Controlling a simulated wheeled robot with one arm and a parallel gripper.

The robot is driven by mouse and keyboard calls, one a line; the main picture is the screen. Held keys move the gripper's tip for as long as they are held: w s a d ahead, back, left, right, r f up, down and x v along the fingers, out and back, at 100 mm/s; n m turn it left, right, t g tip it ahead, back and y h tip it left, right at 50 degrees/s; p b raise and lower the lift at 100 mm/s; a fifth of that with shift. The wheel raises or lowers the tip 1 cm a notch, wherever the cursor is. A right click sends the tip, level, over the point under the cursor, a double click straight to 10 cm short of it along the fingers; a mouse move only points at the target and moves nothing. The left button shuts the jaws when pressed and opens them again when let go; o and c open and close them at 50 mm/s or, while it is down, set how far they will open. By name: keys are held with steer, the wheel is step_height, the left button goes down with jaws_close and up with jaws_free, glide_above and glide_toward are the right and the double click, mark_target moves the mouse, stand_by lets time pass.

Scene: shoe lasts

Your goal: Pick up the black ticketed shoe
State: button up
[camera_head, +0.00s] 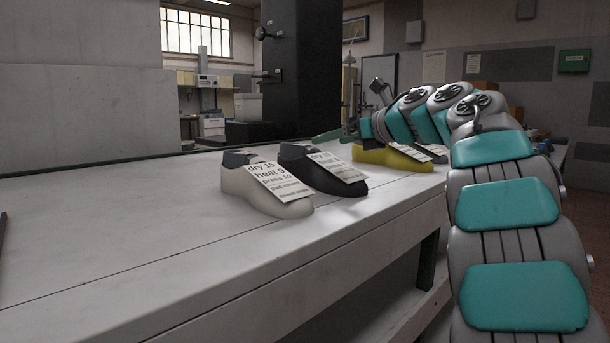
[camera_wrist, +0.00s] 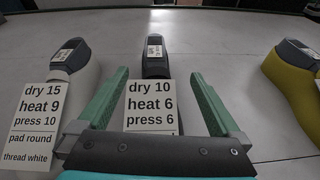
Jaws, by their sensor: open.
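The black shoe (camera_head: 308,176) stands upright on the pale bench, between a white shoe (camera_head: 238,184) and a yellow shoe (camera_head: 385,158). A white ticket (camera_head: 338,167) lies over its front. In the wrist view the black shoe (camera_wrist: 155,66) is in the middle; its ticket (camera_wrist: 151,107) reads dry 10, heat 6, press 6. My gripper (camera_wrist: 160,74) is open, with its green fingers to either side of the black shoe in that view. In the head view one finger of my gripper (camera_head: 328,136) shows above and behind the black shoe; contact cannot be told.
The white shoe (camera_wrist: 84,82) is close on the left in the wrist view, with a ticket reading dry 15, heat 9, press 10. The yellow shoe (camera_wrist: 292,85) is on the right, farther off. The bench (camera_head: 130,235) is clear at left and front.

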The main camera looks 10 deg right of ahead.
mark_target(321, 157)
steer(key=f+n+g, duration=0.1)
steer(key=f, duration=0.2)
steer(key=shift+d+f, duration=0.1)
steer(key=shift+d, duration=0.1)
steer(key=shift+w+a+f, duration=0.2)
steer(key=shift+f, duration=0.05)
steer(key=shift+a+p+x, duration=0.25)
steer(key=shift+p+x, duration=0.15)
steer(key=shift+x, duration=3.1)
steer(key=shift+s+r, duration=0.1)
steer(key=shift+s, duration=0.05)
steer(key=shift+c, duration=0.4)
steer(key=shift+h, duration=0.3)
jaws_close()
steer(key=shift+r, duration=0.1)
